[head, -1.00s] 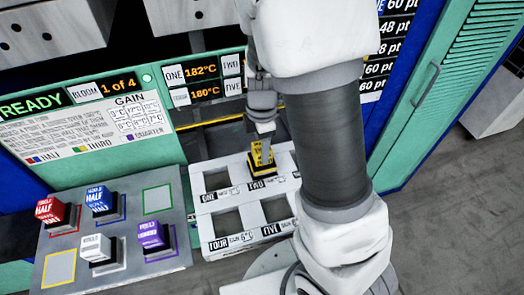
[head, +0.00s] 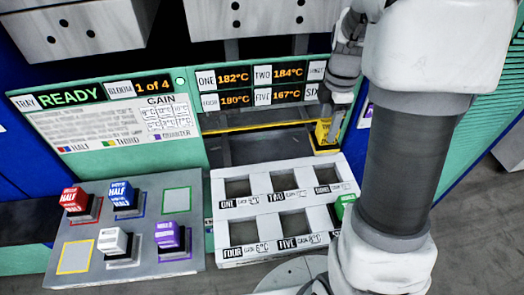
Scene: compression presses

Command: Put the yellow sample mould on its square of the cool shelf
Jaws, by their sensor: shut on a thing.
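The yellow sample mould (head: 325,143), on a dark base, is gripped by my gripper (head: 336,118) at the back right of the white tray, near the upper right socket. My gripper is shut on it, and my own arm hides part of that area. I cannot tell how high it is above the surface. The grey cool shelf (head: 140,240) stands at the left. Its yellow-outlined square (head: 75,257) is bare, at the front left corner.
On the shelf stand a red block (head: 75,202), a blue block (head: 122,197), a white block (head: 113,243) and a purple block (head: 168,238). The green-outlined square (head: 177,201) is bare. The white socketed tray (head: 265,210) holds a green block (head: 345,206) at its right edge.

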